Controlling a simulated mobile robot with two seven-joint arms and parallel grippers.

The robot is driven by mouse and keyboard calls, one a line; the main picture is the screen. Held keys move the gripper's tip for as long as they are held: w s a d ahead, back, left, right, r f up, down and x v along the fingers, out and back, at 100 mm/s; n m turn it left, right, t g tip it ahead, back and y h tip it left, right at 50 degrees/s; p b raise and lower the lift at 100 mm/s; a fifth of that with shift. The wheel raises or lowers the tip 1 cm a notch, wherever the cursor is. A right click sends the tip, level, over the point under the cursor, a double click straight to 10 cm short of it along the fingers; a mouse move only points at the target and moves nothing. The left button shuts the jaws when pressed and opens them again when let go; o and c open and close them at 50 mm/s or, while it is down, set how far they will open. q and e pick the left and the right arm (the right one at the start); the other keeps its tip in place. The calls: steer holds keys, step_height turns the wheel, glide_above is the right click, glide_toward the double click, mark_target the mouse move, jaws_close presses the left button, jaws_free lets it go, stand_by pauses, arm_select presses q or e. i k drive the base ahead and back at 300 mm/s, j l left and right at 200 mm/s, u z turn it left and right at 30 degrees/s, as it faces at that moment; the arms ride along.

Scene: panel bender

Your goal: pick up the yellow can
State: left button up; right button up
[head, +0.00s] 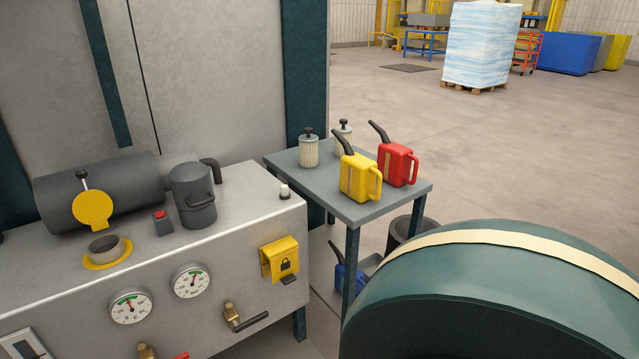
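The yellow can (357,177) stands upright near the front edge of a small grey table (375,212). It has a dark spout pointing up and to the left, and a yellow handle on its right side. A red can (397,163) of the same shape stands just behind it to the right. Neither of my grippers shows in the head view.
Two pale canisters with dark knobs (308,150) stand at the table's back left. A blue can (346,275) is below the table, near a dark bin (405,230). A machine cabinet (230,260) with gauges is at left. A large green rounded body (490,295) fills the lower right.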

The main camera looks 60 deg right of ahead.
mark_target(358, 173)
steer(key=z, duration=2.05)
